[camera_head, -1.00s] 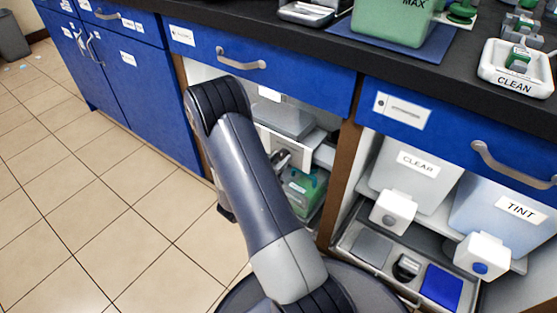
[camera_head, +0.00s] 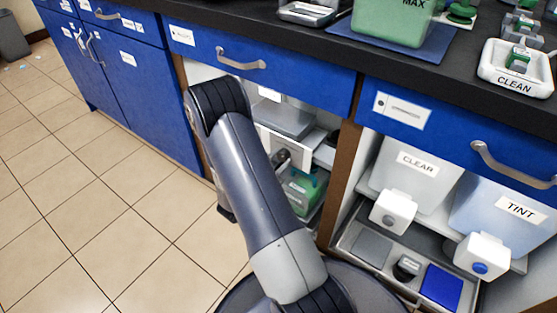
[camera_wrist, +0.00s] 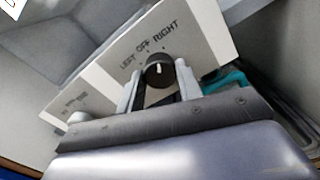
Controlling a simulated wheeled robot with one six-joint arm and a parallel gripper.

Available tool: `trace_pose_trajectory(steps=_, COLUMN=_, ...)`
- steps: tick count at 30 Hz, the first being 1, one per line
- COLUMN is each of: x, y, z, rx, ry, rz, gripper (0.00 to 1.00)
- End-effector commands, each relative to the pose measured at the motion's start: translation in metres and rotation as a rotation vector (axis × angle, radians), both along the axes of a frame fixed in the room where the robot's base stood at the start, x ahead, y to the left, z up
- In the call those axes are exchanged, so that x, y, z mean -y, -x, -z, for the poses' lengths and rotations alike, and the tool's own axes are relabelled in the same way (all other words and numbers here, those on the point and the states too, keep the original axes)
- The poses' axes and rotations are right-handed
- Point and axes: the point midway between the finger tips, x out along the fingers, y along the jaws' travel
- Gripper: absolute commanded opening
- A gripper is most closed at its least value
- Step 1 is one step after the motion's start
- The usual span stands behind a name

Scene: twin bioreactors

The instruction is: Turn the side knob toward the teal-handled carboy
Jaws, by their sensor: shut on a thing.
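The side knob (camera_wrist: 158,71) is dark and round with a white pointer line, on a pale panel (camera_wrist: 205,40) marked LEFT, OFF and RIGHT. The pointer stands nearly upright in the wrist view, seemingly between OFF and RIGHT. My gripper (camera_wrist: 159,82) is shut on the knob, one finger at each side. A teal handle (camera_wrist: 223,81) shows to the right behind the panel; its carboy is mostly hidden. In the head view, the panel (camera_head: 294,150) is inside the open cabinet, above a green container (camera_head: 303,190). My arm hides part of it.
A grey box (camera_head: 288,120) sits behind the panel. Blue drawers (camera_head: 260,62) hang above the open bay, and a brown divider (camera_head: 343,165) stands to its right. CLEAR (camera_head: 415,170) and TINT (camera_head: 510,205) containers fill the right bay.

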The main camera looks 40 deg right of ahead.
Motion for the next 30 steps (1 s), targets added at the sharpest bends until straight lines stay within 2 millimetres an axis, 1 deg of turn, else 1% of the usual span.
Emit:
trace_pose_trajectory(steps=6, x=-0.0002, y=0.0002, z=0.0006, rx=0.131, ry=-0.047, rz=0.0, gripper=0.11)
trace_pose_trajectory(steps=12, x=-0.0002, y=0.0003, z=0.0006, rx=0.208, ry=-0.074, rz=0.0, gripper=0.11)
trace_pose_trajectory(steps=18, x=-0.0002, y=0.0004, z=0.0007, rx=0.241, ry=-0.086, rz=-0.001, gripper=0.11)
trace_pose_trajectory(steps=30, x=-0.0002, y=0.0004, z=0.0007, rx=0.247, ry=-0.088, rz=-0.001, gripper=0.11)
